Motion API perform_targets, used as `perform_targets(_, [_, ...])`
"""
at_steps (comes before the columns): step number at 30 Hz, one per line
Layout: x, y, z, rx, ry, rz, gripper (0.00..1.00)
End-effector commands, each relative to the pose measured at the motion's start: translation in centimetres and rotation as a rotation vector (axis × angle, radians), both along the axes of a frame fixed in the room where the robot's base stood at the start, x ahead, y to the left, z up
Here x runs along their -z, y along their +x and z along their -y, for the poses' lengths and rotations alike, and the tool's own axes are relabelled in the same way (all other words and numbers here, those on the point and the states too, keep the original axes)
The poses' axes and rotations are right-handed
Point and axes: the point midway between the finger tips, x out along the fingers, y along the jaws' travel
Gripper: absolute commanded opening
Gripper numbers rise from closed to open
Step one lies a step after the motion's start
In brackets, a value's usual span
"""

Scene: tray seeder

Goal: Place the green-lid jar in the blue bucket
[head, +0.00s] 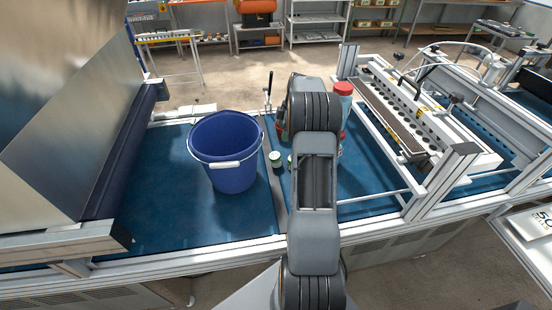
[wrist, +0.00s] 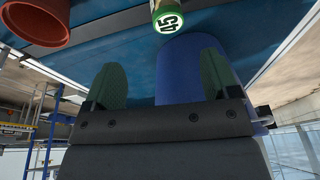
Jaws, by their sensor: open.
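The blue bucket (head: 225,165) stands upright on the blue bench surface, left of my arm, and its rim faces up. A small jar with a green lid (head: 275,157) is just right of the bucket. The blue bucket (wrist: 185,75) shows behind and between the fingers, apparently inverted by the camera's tilt. In the head view my arm hides the gripper.
A red-lidded jar (head: 344,90) stands right of my arm, partly hidden. A red round thing (wrist: 36,20) shows at the wrist view's top left. A seeder frame (head: 420,120) is at right, and a metal hood (head: 60,110) at left. Bench left of the bucket is clear.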

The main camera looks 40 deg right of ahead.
Motion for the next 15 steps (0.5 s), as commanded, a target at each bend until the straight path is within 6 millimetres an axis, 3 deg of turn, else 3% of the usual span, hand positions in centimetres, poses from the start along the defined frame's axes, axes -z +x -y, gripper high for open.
perform_targets(7, [0.0, -0.1, -0.6, -0.237, 0.014, 0.043, 0.81])
perform_targets(15, [4.3, 0.1, -1.8, -0.261, 0.012, 0.048, 0.81])
